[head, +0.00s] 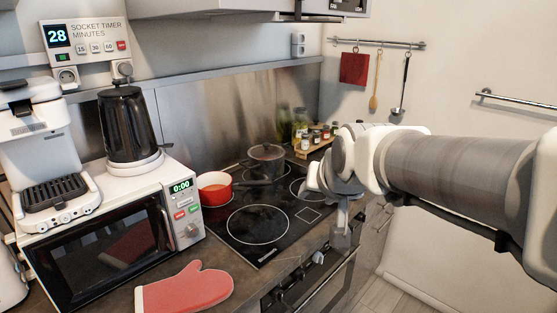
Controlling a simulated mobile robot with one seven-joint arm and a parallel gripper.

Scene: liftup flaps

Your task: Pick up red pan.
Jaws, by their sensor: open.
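The red pan (213,193) stands on the black cooktop (225,230), at its back left beside the microwave. It is red outside and pale inside, and a dark handle points right toward the grey pot. My gripper (341,240) hangs pointing down at the front right of the cooktop, over the oven front. It is well to the right of the pan and apart from it. The gripper is open and I see nothing in it. Its fingers are small and partly hidden by the wrist.
A lidded grey pot (266,160) stands behind the pan's handle. The white microwave (115,235) is close on the pan's left, with a black kettle (127,122) on top. A red oven mitt (185,289) lies on the front counter. Spice jars (318,136) stand at the back right.

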